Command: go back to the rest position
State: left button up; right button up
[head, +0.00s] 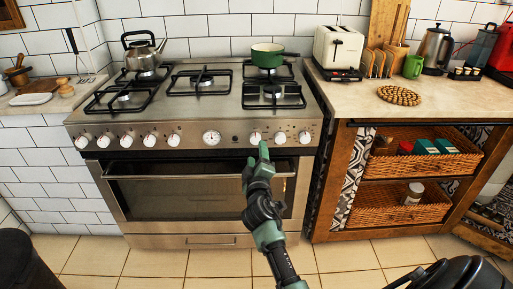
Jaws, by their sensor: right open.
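My right gripper (256,158) is raised in front of the stove, with its arm coming up from the bottom edge, right of centre. Its green fingers point up and overlap the oven's front just below the knobs in the picture. Its jaws are open and I see nothing held between them. Whether it touches the stove front cannot be told from this view. My left gripper is not in view.
The steel stove (204,138) carries a kettle (143,55) and a green pot (267,56). The oven handle (200,177) sticks out near my gripper. At right, a wooden shelf unit holds wicker baskets (400,214). Tiled floor (150,262) lies in front.

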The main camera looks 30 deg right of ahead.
jog(key=shift+s+a, duration=0.35)
jog(key=shift+s, duration=0.2)
